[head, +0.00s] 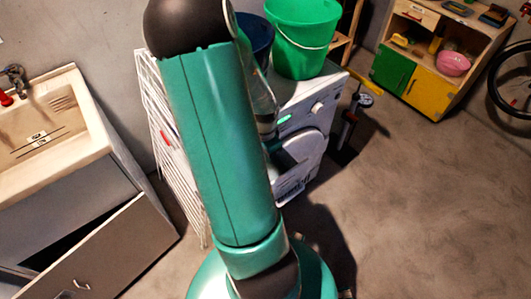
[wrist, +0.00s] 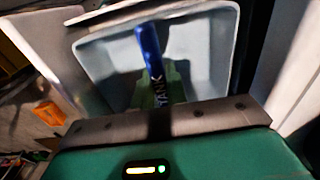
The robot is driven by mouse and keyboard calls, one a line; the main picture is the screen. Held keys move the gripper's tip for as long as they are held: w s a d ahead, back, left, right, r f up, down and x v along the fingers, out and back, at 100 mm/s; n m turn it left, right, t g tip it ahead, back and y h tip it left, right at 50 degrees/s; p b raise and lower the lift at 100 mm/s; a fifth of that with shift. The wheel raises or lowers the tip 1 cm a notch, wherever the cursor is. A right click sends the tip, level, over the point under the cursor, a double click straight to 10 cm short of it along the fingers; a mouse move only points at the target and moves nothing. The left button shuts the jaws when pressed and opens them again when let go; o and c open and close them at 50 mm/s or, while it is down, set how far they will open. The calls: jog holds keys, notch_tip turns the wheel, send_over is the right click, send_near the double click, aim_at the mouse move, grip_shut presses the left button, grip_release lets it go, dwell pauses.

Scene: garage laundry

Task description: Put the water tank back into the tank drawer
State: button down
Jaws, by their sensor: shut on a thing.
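The water tank (wrist: 205,60) is a pale, box-like thing that fills the upper middle of the wrist view. A pale shape (head: 297,178), perhaps the tank, shows low before the white machine (head: 318,108). I cannot make out the tank drawer's opening.
A green bucket (head: 301,45) and a dark blue bucket (head: 257,36) stand on the machine. A white drying rack (head: 168,140) is at its left, beside a sink cabinet (head: 105,250). A pump (head: 352,120) stands at right. Floor at lower right is clear.

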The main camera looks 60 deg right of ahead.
jog(key=shift+w+f, duration=0.1)
jog(key=c, duration=1.3)
grip_release()
jog(key=shift+r, duration=5)
